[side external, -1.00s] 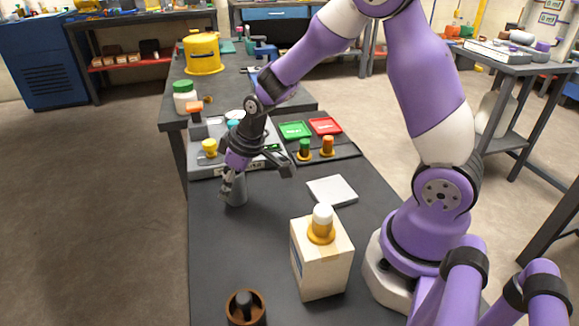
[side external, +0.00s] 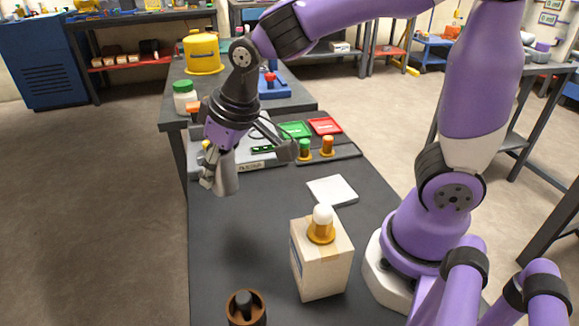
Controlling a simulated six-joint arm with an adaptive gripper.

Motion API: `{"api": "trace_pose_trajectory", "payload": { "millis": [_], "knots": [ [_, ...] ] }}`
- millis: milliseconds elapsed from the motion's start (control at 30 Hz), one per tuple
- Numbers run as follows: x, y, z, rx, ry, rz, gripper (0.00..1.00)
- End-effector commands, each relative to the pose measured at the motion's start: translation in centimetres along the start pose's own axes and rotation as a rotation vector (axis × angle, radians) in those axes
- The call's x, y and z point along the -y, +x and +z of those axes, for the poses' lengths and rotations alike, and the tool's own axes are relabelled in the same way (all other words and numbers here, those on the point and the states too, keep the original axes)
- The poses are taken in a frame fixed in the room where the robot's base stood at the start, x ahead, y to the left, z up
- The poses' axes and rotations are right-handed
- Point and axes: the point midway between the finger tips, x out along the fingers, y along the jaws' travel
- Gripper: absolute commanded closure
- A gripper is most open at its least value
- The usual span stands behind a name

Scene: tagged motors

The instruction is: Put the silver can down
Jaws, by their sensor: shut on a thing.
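The silver can (side external: 227,181) is a grey, slightly tapered cylinder in the side external view. My gripper (side external: 219,164) is shut on it from above, and its fingers hide the can's upper part. The can is held a little tilted, and its lower end appears clear of the dark table (side external: 245,225), over the table's left side.
A white box (side external: 322,272) with an orange and white piece on top stands in front. A white pad (side external: 332,191) lies to the right of the can. Green (side external: 295,130) and red (side external: 325,126) trays are behind. A brown cup (side external: 246,310) stands at the front edge.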

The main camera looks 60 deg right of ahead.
Motion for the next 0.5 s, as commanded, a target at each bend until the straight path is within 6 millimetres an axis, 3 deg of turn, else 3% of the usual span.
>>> {"api": "trace_pose_trajectory", "payload": {
  "millis": [167, 300, 400, 500],
  "knots": [
    [-8.3, -0.2, -0.1, 0.000, 0.299, 0.126, 0.92],
    [-15.6, -1.1, 1.6, 0.001, 0.573, 0.240, 0.92],
    [-19.9, -2.0, 3.4, -0.001, 0.744, 0.310, 0.92],
    [-22.9, -2.8, 5.1, -0.003, 0.876, 0.366, 0.92]
  ]
}}
